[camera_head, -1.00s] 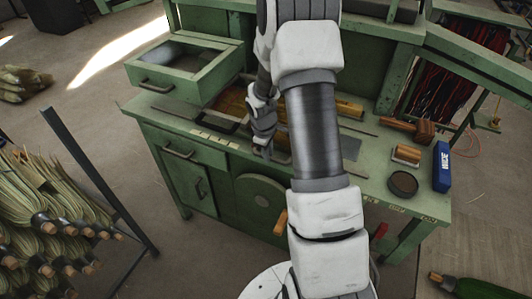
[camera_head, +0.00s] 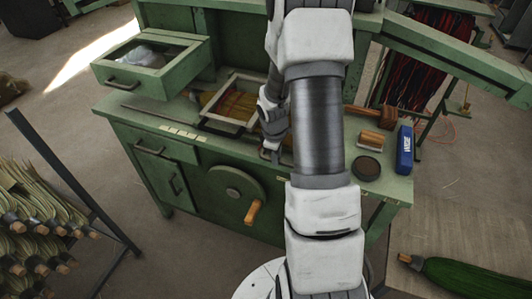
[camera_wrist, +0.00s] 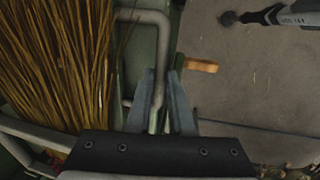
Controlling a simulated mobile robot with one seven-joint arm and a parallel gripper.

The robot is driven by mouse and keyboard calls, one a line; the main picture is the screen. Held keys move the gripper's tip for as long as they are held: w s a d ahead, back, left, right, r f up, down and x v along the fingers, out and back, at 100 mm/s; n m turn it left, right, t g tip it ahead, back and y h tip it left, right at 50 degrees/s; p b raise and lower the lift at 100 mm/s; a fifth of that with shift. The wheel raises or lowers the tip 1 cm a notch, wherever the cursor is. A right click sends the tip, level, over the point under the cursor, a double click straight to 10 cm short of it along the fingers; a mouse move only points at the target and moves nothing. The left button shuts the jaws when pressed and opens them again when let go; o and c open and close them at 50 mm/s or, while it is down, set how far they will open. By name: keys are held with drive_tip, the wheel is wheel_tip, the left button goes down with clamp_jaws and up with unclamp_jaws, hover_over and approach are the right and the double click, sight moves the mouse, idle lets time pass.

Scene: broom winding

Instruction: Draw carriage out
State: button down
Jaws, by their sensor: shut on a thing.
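The carriage (camera_head: 208,112) is a pale rectangular frame lying on the green bench, with yellow-brown broom straw (camera_head: 237,103) inside it. My arm hides its right part in the head view. My gripper (camera_head: 272,155) is at its right end, near the bench's front edge. In the wrist view, my gripper (camera_wrist: 163,78) is shut on a bent grey metal bar (camera_wrist: 150,16), which looks like the carriage's handle. The bar runs down between the two fingers. Straw (camera_wrist: 55,60) fills the left side of that view.
An open drawer box (camera_head: 150,80) stands at the bench's back left. A wheel with a wooden crank handle (camera_head: 252,212) is on the bench front. A wooden block (camera_head: 370,140), a dark round tin (camera_head: 368,168) and a blue box (camera_head: 404,150) sit at the right.

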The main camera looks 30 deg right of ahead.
drive_tip(key=s+d, duration=0.5)
drive_tip(key=s, duration=0.1)
drive_tip(key=shift+s+p, duration=0.15)
drive_tip(key=shift+p, duration=0.25)
drive_tip(key=shift+s, duration=0.1)
drive_tip(key=c, duration=0.8)
unclamp_jaws()
wheel_tip(320, 180, up, 17)
drive_tip(key=s+a+p, duration=0.1)
drive_tip(key=a+p, duration=0.1)
drive_tip(key=shift+s+a+p, duration=0.25)
drive_tip(key=shift+s+p, duration=0.1)
drive_tip(key=shift+s, duration=0.05)
